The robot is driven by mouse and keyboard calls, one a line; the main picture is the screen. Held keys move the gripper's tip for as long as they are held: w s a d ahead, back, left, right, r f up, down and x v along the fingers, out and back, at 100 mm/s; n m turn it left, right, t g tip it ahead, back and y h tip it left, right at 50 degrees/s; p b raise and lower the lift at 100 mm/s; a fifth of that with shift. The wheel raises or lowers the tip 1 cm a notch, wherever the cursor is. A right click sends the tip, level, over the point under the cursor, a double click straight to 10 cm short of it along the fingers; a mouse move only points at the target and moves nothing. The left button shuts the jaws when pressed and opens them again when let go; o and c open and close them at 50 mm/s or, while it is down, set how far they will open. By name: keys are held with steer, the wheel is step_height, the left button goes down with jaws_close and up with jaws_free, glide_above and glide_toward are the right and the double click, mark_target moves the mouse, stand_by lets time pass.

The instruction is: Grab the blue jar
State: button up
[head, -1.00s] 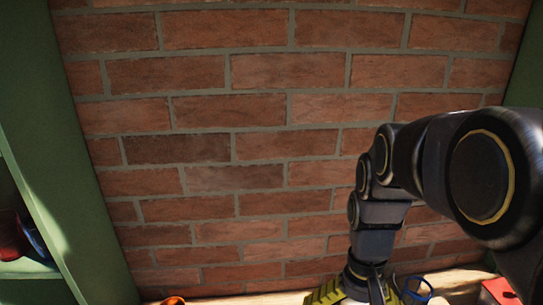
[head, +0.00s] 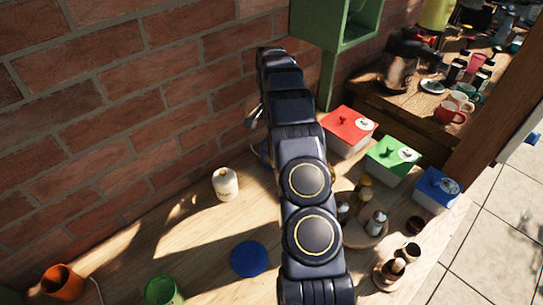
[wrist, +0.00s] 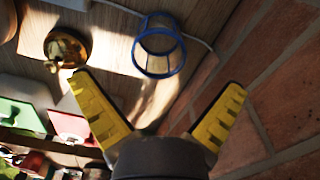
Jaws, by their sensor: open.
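A white box with a blue lid (head: 437,188), the closest match to a blue jar, stands at the right end of a row of lidded boxes in the head view. I do not make it out in the wrist view. A blue open-framed, ring-rimmed holder (wrist: 158,48) shows in the wrist view, ahead of my gripper. My gripper (wrist: 159,84) is open, its yellow fingers wide apart with nothing between them. It is near the brick wall. In the head view my arm hides the gripper.
Red (head: 347,130) and green (head: 393,158) lidded boxes stand beside the blue one. A round wooden tray (head: 360,232) holds small bottles. A white jar (head: 225,184), a blue disc (head: 249,259), an orange cup (head: 63,283) and a green cup (head: 163,292) stand left. The brick wall (head: 120,110) bounds the back.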

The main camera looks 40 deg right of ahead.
steer(key=f, duration=0.3)
steer(key=d+f, duration=0.1)
steer(key=f, duration=0.5)
steer(key=shift+w+d, duration=0.15)
steer(key=shift+d, duration=0.05)
steer(key=c, duration=1)
